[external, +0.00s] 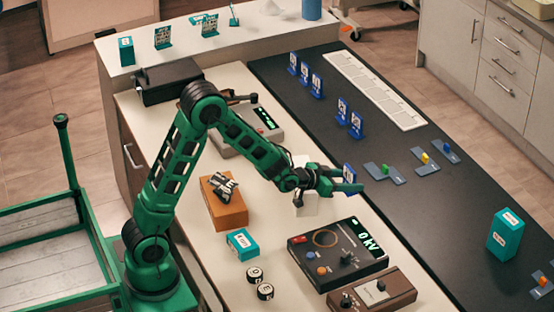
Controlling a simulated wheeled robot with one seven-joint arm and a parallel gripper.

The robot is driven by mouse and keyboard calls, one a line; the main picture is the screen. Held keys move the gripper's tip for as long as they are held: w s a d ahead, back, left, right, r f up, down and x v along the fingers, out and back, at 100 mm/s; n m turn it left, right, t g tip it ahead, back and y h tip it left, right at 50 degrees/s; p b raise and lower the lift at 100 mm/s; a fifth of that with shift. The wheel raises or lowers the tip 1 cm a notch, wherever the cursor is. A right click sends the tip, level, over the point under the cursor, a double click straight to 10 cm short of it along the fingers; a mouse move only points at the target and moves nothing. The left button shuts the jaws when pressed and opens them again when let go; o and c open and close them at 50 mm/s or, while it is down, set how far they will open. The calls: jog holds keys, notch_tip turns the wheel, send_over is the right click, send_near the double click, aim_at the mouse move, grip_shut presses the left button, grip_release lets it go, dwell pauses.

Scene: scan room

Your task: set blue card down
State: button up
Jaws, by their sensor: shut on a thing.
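A blue card (349,173) with a pale printed face is held upright in my gripper (353,184). The green jaws are shut on it near the left edge of the dark counter top (440,230).
A long white slotted strip (376,90) lies behind the cards. Small grey plates with coloured blocks (425,160) lie right of my gripper. A kV meter box (337,255) stands in front, and a teal box (504,235) stands at the right. Dark counter between them is clear.

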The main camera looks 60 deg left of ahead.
notch_tip(320, 180, up, 11)
jog(key=shift+f, duration=0.1)
jog(key=s+d+f+m+g+h, duration=0.1)
jog(key=s+d+f+m+h, duration=0.25)
jog(key=s+f, duration=0.2)
jog(key=s+d+f+m+g+h, duration=0.2)
jog(key=s+f+m+h, duration=0.25)
jog(key=s, duration=0.25)
jog(key=s+d+r+m+g+h, duration=0.1)
jog(key=s+r+m+g+h, duration=0.3)
jog(key=s, duration=0.6)
jog(key=s+d+r+m+g+h, duration=0.1)
jog(key=s+r+m+g, duration=0.5)
jog(key=s, duration=0.4)
jog(key=shift+g, duration=0.3)
jog(key=shift+w+d+f, duration=0.2)
jog(key=shift+d+f, duration=1.75)
jog(key=shift+f, duration=0.75)
jog(key=shift+w+d+f, duration=0.15)
jog(key=shift+d+f, duration=1.75)
jog(key=shift+f, duration=0.75)
jog(key=shift+w+d+f, duration=0.2)
jog(key=shift+d+f, duration=1.75)
jog(key=shift+f, duration=0.75)
